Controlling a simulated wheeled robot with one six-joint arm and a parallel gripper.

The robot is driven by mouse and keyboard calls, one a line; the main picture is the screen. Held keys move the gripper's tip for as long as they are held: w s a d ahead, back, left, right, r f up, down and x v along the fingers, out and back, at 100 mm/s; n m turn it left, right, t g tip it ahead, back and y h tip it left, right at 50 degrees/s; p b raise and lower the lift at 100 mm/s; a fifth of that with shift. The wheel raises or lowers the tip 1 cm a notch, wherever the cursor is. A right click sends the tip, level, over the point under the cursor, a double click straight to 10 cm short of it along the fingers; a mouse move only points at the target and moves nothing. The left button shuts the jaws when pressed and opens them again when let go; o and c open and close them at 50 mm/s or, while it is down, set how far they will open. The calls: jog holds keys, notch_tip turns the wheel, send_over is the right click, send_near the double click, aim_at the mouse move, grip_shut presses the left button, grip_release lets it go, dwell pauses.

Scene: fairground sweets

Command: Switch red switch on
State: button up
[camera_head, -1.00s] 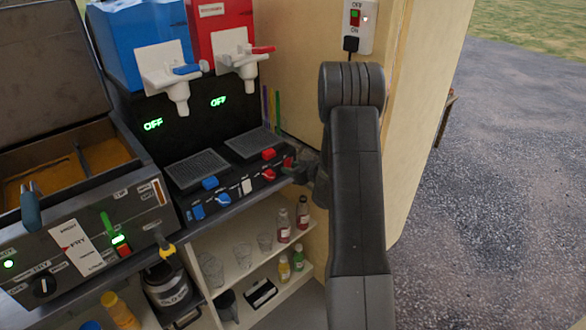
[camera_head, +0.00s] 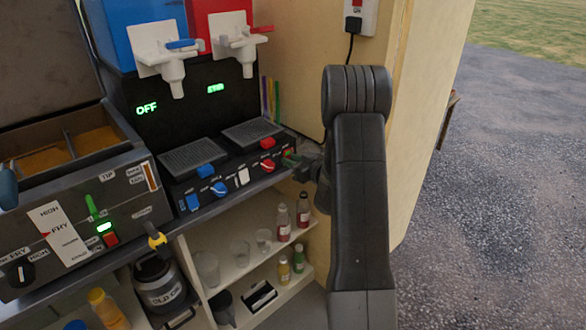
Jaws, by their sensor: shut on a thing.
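The slush machine has a blue tank (camera_head: 140,30) at left and a red tank (camera_head: 225,20) at right, each over a white tap. Its front panel holds blue controls on the left and red ones on the right. The red switch (camera_head: 290,158) is at the panel's right end and shows some green beside the red. My gripper (camera_head: 298,164) is at this switch and shut on it; the jaws are small and partly hidden by my wrist. The display under the red tank (camera_head: 215,88) is lit green and seems to read STIR. The left display (camera_head: 147,109) reads OFF.
A fryer (camera_head: 70,225) stands at left. Shelves below hold bottles (camera_head: 303,210) and clear cups (camera_head: 207,268). A wooden wall (camera_head: 300,70) with a socket (camera_head: 360,15) and black plug rises close behind my arm. Open paved ground lies right.

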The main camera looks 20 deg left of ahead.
dwell(0.3)
jog(key=o, duration=1)
jog(key=v, duration=0.7)
jog(key=b+v, duration=0.1)
jog(key=v, duration=0.5)
jog(key=shift+s+d+f, duration=0.15)
jog(key=shift+s+d, duration=0.1)
jog(key=shift+d, duration=0.1)
